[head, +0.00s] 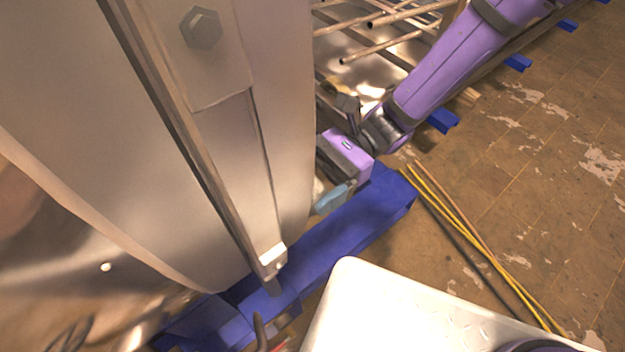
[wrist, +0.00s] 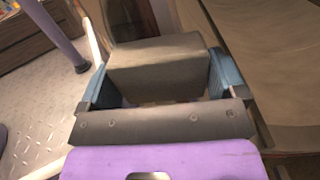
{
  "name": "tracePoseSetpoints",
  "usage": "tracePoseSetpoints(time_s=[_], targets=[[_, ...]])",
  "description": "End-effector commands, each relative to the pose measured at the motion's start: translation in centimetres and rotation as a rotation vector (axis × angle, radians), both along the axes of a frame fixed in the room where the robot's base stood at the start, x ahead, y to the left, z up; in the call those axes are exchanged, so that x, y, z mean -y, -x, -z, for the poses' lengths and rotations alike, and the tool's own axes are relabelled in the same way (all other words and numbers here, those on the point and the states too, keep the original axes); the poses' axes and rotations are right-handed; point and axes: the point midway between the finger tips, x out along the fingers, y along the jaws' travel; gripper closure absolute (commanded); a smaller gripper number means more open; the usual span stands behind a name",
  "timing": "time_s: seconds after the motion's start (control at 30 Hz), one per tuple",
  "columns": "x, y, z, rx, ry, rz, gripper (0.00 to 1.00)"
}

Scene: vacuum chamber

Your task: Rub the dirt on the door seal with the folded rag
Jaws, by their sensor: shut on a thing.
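My gripper (wrist: 160,80) has blue fingertips on both sides of a grey-brown block-shaped folded rag (wrist: 155,65) and is shut on it. In the head view my gripper (head: 335,195) is low beside the right edge of the large metal door (head: 60,90), above a blue beam. The rag is mostly hidden there. In the wrist view a pale curved metal surface (wrist: 250,30) lies beyond and right of the rag. I cannot tell whether the rag touches it. I cannot make out the door seal or its dirt for certain.
A blue beam (head: 335,235) runs below the gripper. A long metal bar with a bolt (head: 201,27) crosses the door. Metal rods (head: 385,45) stick out behind my arm. Yellow cables (head: 470,235) lie on the worn tiled floor (head: 530,160), which is otherwise open at right.

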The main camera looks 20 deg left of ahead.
Motion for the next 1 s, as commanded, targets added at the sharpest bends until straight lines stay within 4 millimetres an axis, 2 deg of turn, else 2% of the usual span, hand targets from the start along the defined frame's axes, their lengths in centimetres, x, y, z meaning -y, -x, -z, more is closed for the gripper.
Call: tracePoseSetpoints(time_s=[0.37, 0.8, 1.0], targets=[[0.0, 0.3, -1.6, -0.001, 0.000, 0.000, 0.29], [3.0, 1.7, -1.6, -0.001, 0.000, -0.001, 0.29], [3.5, 2.0, -1.6, -0.001, 0.000, -0.001, 0.29]])
